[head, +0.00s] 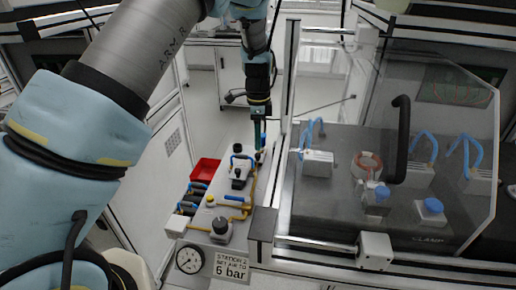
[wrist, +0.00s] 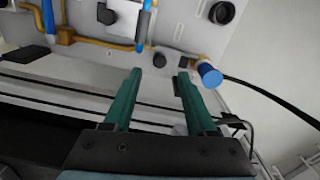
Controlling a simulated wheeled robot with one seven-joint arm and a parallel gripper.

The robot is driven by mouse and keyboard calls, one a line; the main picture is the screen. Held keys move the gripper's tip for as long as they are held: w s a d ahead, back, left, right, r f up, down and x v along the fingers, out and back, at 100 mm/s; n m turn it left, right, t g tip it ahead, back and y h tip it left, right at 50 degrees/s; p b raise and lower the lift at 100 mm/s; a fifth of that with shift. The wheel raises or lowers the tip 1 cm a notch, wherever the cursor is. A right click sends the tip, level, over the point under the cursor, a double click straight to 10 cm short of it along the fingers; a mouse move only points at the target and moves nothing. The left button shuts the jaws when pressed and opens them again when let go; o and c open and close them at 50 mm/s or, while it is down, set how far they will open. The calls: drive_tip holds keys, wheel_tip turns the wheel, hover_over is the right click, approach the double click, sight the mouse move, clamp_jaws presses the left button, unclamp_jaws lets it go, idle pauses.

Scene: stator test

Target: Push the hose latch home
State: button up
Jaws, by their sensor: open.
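My gripper (wrist: 160,76) is open, its two green fingers apart with nothing between them. In the head view my gripper (head: 257,152) hangs over the far end of the pale fittings panel (head: 206,222). In the wrist view a blue cylindrical fitting (wrist: 210,74) at the panel's edge sits just right of the right fingertip. A black hose (wrist: 265,92) runs from it to the right. I cannot tell whether finger and fitting touch. Which part is the hose latch, and how far in it sits, I cannot tell; the fingers hide part of this end.
The panel also carries yellow pipes (wrist: 100,42), a black knob (wrist: 221,13) and a pressure gauge (head: 189,260). A red bin (head: 205,169) lies left of it. A clear guard with a black handle (head: 400,140) stands to the right, over several blue-hosed blocks.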

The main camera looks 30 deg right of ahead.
sight(258, 154)
drive_tip(key=shift+f+p, duration=0.5)
drive_tip(key=shift+f, duration=2.1)
clamp_jaws()
